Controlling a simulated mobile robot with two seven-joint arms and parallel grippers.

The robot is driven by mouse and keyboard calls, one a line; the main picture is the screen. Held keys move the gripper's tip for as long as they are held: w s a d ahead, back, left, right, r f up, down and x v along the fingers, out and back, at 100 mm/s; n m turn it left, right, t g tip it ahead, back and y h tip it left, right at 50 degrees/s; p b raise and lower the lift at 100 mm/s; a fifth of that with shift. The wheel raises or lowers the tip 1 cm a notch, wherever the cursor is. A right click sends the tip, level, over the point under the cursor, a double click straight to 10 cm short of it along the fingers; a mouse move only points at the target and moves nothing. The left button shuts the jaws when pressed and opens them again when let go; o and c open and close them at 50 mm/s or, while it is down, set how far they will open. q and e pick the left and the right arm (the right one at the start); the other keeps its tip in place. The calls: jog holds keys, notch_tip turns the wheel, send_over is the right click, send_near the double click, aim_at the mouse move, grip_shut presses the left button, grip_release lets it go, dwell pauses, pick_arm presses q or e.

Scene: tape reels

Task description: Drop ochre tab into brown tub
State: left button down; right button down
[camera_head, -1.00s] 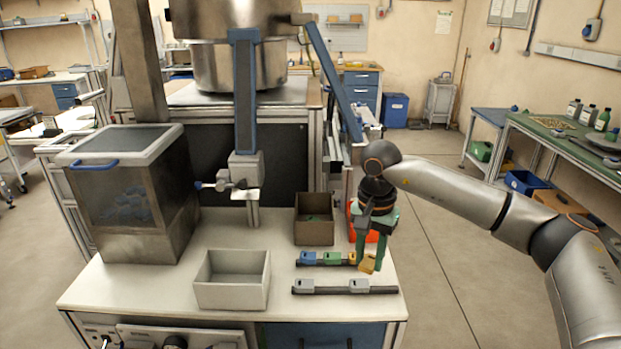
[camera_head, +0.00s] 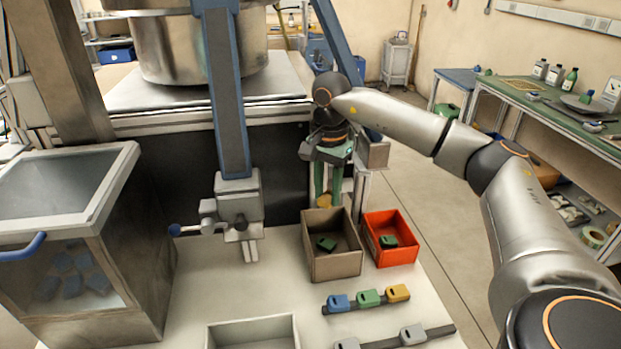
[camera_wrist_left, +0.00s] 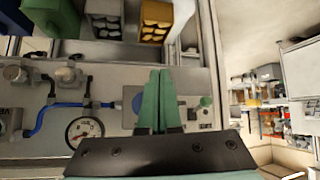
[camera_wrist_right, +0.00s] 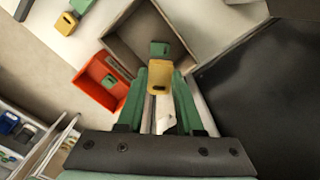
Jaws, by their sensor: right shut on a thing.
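My right gripper (camera_head: 327,185) points down above the far side of the brown tub (camera_head: 335,264). It is shut on an ochre tab (camera_head: 324,201), which also shows between the green fingertips in the right wrist view (camera_wrist_right: 161,79). In that view the tab overlaps the tub's near wall; its exact height above the rim cannot be told. A green tab (camera_head: 327,243) lies inside the brown tub. Another ochre tab (camera_head: 398,293) sits on the rear rail. My left gripper (camera_wrist_left: 158,100) shows only in its wrist view, fingers together and empty, before a panel with a gauge.
A red-orange tub (camera_head: 404,254) with a green tab stands right of the brown tub. Blue (camera_head: 338,302) and green (camera_head: 369,297) tabs share the rail. A white bin (camera_head: 250,334) is in front, and a blue-grey post (camera_head: 222,90) stands left.

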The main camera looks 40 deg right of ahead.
jog(key=shift+w+f, duration=0.1)
jog(key=shift+s+f+b, duration=0.2)
jog(key=shift+f+b, duration=0.4)
jog(key=shift+b, duration=0.1)
notch_tip(320, 180, down, 4)
jog(key=b, duration=0.4)
jog(key=shift+f, duration=0.25)
jog(key=shift+c, duration=2.4)
grip_release()
jog(key=shift+r, duration=0.15)
